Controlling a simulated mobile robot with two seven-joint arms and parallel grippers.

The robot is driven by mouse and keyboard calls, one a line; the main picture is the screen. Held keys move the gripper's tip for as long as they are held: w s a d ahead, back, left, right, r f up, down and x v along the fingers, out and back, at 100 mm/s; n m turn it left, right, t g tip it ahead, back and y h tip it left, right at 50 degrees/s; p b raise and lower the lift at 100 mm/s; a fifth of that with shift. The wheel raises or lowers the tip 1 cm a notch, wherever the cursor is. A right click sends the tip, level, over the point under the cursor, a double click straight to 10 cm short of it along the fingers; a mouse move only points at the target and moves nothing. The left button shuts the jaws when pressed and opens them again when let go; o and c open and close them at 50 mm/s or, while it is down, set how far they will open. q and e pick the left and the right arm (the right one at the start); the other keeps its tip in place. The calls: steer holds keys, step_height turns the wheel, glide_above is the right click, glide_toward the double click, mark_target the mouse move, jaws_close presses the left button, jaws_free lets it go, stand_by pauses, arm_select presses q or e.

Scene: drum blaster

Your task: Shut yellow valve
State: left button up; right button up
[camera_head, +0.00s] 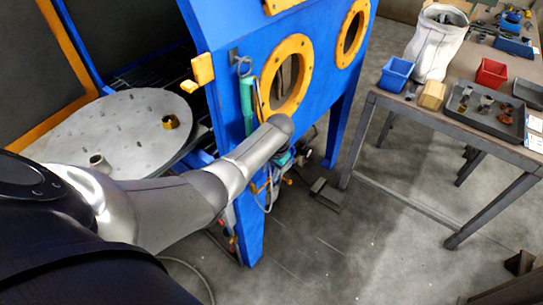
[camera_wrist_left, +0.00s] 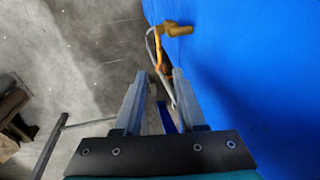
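A yellow valve-like fitting (camera_wrist_left: 178,29) sticks out beside the blue cabinet wall in the left wrist view, with a grey hose and more yellow parts hanging below it. My left gripper (camera_wrist_left: 159,76) is open, its two grey fingers apart. The fitting lies beyond the fingertips, apart from them; part of the hose and yellow pieces shows near and between the tips. In the head view my left arm reaches across to the cabinet's front leg and hides most of its gripper and the fitting. Small yellow parts (camera_head: 255,188) show below the arm there. My right gripper is not in view.
The blue blasting cabinet (camera_head: 222,40) has yellow-ringed ports and an open side with a round grey turntable (camera_head: 115,125). A workbench (camera_head: 380,98) with bins and a tray stands at the right. The floor between is mostly clear, with a small pedal-like object (camera_head: 327,193).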

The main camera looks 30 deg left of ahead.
arm_select(q)
steer(key=shift+p+v, duration=0.75)
steer(key=shift+v, duration=1.35)
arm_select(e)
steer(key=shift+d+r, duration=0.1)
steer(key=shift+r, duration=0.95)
arm_select(q)
steer(key=s+d+f+b, duration=0.2)
steer(key=s+f, duration=0.7)
steer(key=f, duration=0.5)
steer(key=s+d+f, duration=0.3)
steer(key=s+f, duration=0.3)
steer(key=s, duration=0.5)
steer(key=s+d+f+m+h+b, duration=0.1)
steer(key=s+d+f, duration=0.2)
steer(key=s+f, duration=0.3)
steer(key=s+d+f+h+b, duration=0.1)
steer(key=s+f, duration=0.5)
steer(key=s, duration=1.1)
steer(key=shift+d, duration=0.9)
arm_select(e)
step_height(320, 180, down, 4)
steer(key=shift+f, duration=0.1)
arm_select(q)
steer(key=shift+f, duration=0.1)
